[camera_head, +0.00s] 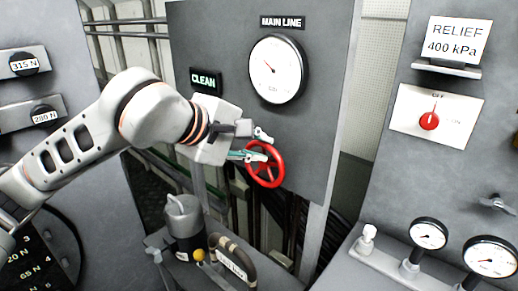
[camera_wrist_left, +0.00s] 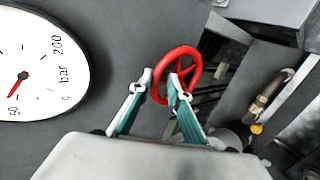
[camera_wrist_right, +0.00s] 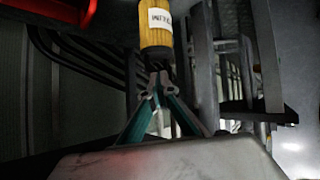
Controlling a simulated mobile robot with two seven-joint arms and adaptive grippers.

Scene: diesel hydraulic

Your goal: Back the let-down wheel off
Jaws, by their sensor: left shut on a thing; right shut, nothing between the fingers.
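The red let-down wheel (camera_head: 266,165) is mounted low on the grey MAIN LINE panel in the head view. It also shows in the left wrist view (camera_wrist_left: 192,58), ahead of the fingers. My left gripper (camera_head: 262,147) is at the upper left of the wheel, with its fingertips on the rim; in the left wrist view the fingertips (camera_wrist_left: 160,82) stand on either side of the rim's near part. My right gripper shows only in the right wrist view (camera_wrist_right: 157,82), with its fingertips together and nothing between them.
The main line gauge (camera_head: 277,68) is above the wheel, and a lit CLEAN sign (camera_head: 205,81) is to its left. A grey canister (camera_head: 184,222) and a dark hose handle (camera_head: 232,262) stand below. In the right wrist view a yellow labelled handle (camera_wrist_right: 156,30) is just beyond the fingertips.

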